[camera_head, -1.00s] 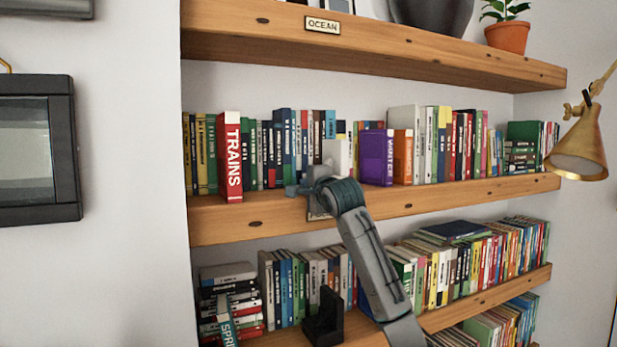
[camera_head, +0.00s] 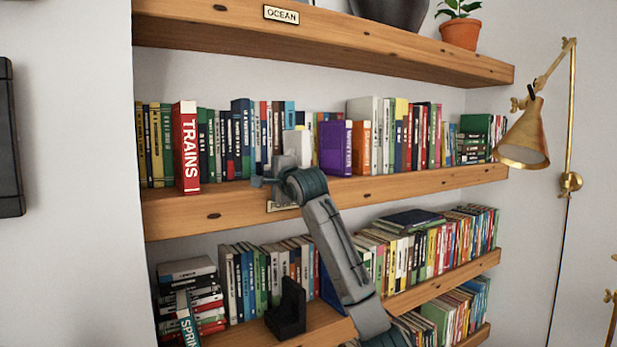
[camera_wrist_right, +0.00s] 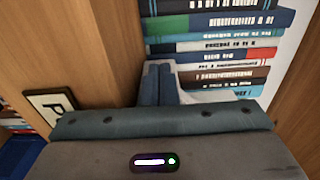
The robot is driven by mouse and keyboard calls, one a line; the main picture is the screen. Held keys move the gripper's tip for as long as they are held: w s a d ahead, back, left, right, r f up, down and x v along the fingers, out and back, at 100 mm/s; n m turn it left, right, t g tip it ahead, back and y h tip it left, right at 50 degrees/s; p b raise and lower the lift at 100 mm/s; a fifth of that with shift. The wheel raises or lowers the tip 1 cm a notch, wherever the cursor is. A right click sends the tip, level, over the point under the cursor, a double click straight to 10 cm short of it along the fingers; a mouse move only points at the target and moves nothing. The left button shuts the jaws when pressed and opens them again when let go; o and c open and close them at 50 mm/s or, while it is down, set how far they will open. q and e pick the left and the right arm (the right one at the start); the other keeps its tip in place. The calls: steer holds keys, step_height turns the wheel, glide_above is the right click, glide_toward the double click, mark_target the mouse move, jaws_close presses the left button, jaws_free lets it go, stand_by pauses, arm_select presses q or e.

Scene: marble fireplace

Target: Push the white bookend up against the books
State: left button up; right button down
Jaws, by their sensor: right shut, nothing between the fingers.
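The white bookend (camera_head: 298,146) stands upright on the middle shelf, between the red TRAINS book (camera_head: 187,148) and the purple book (camera_head: 335,148). Dark-spined books (camera_head: 240,138) stand behind and left of it. My right gripper (camera_head: 262,181) is shut and empty at the shelf's front edge, left of the bookend's lower part. My wrist hides the bookend's foot. In the right wrist view, the shut fingers (camera_wrist_right: 157,84) lie beside a pale part of the bookend (camera_wrist_right: 222,94), with book spines beyond. I cannot tell if they touch. My left gripper is not in view.
The middle shelf (camera_head: 400,187) holds more books to the right, and a label plate is on its front edge, partly behind my arm. A black bookend (camera_head: 288,310) stands on the shelf below. The upper shelf (camera_head: 350,40) overhangs. A brass lamp (camera_head: 524,138) is at right.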

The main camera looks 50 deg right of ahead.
steer(key=shift+s+d+b, duration=0.25)
steer(key=shift+d, duration=0.55)
steer(key=shift+s+d+b, duration=0.25)
steer(key=shift+d, duration=0.5)
steer(key=shift+s+d+b, duration=0.25)
steer(key=shift+d, duration=0.6)
steer(key=shift+s+d+b, duration=0.2)
steer(key=shift+s+d, duration=0.1)
steer(key=shift+d, duration=0.5)
steer(key=shift+s+d+b, duration=0.25)
steer(key=shift+d, duration=0.6)
steer(key=shift+s+d, duration=0.25)
steer(key=shift+d, duration=0.55)
steer(key=shift+s+d, duration=0.3)
steer(key=shift+d, duration=0.55)
steer(key=shift+s+d, duration=0.25)
steer(key=shift+d, duration=0.55)
steer(key=shift+s+d, duration=0.1)
steer(key=shift+d, duration=0.15)
steer(key=shift+s+d+b, duration=0.15)
steer(key=shift+s+d, duration=0.05)
steer(key=shift+d, duration=0.4)
steer(key=shift+s+d+b, duration=0.15)
steer(key=shift+s+d, duration=0.05)
steer(key=shift+d, duration=0.4)
steer(key=shift+f, duration=0.1)
